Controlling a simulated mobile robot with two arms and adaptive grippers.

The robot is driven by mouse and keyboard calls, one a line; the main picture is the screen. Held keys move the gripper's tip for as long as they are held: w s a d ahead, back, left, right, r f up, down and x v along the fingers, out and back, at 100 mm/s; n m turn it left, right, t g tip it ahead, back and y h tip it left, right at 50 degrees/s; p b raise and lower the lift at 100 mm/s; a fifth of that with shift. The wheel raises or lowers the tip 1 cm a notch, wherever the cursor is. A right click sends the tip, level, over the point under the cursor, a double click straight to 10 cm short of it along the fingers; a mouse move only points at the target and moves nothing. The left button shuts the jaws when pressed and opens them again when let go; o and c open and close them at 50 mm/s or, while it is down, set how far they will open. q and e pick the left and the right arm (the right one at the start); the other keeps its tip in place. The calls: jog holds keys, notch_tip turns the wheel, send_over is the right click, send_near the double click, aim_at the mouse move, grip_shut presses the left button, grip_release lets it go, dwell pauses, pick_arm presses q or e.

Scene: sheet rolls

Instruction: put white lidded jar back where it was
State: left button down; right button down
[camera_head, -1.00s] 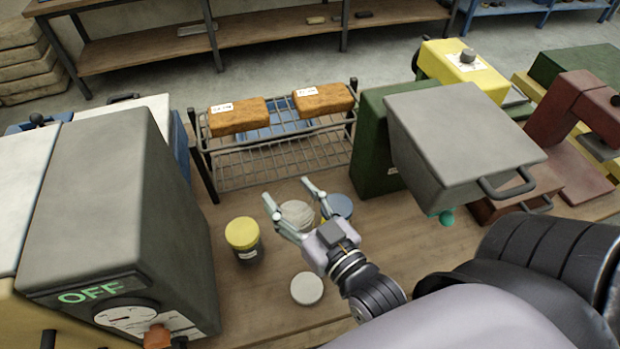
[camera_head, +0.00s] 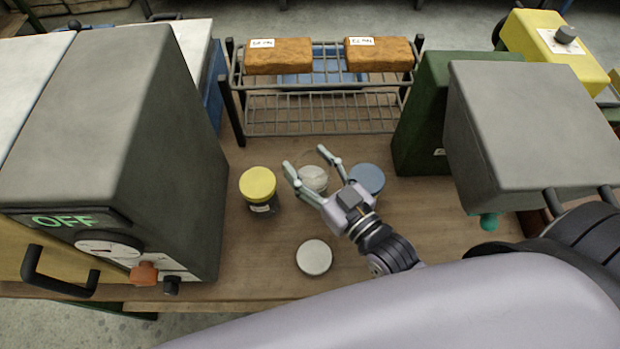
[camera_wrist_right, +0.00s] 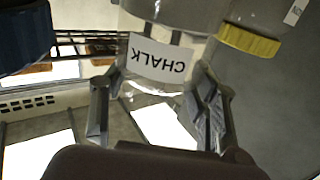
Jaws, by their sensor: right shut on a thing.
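The chalk jar (camera_head: 313,180) is clear glass with pale contents and stands between a yellow-lidded jar (camera_head: 258,185) and a blue-lidded jar (camera_head: 367,180). Its top looks open. A round white lid (camera_head: 314,257) lies apart on the bench in front of it. My right gripper (camera_head: 310,165) has one finger on each side of the chalk jar and is shut on it. In the right wrist view its label (camera_wrist_right: 158,58) reads CHALK, upside down, between the fingers (camera_wrist_right: 155,105). Whether the jar's base touches the bench is hidden. My left gripper is not in view.
A wire rack (camera_head: 320,115) with two brown blocks stands behind the jars. A large grey machine (camera_head: 120,150) reading OFF stands at left. A green and grey machine (camera_head: 530,130) stands at right. Bare bench (camera_head: 255,250) lies around the white lid.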

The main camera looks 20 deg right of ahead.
jog(key=shift+f, duration=2.5)
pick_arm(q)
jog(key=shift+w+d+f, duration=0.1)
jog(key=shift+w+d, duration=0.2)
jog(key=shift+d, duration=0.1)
pick_arm(e)
jog(key=shift+a, duration=0.1)
jog(key=shift+f, duration=0.15)
jog(key=c, duration=0.9)
grip_release()
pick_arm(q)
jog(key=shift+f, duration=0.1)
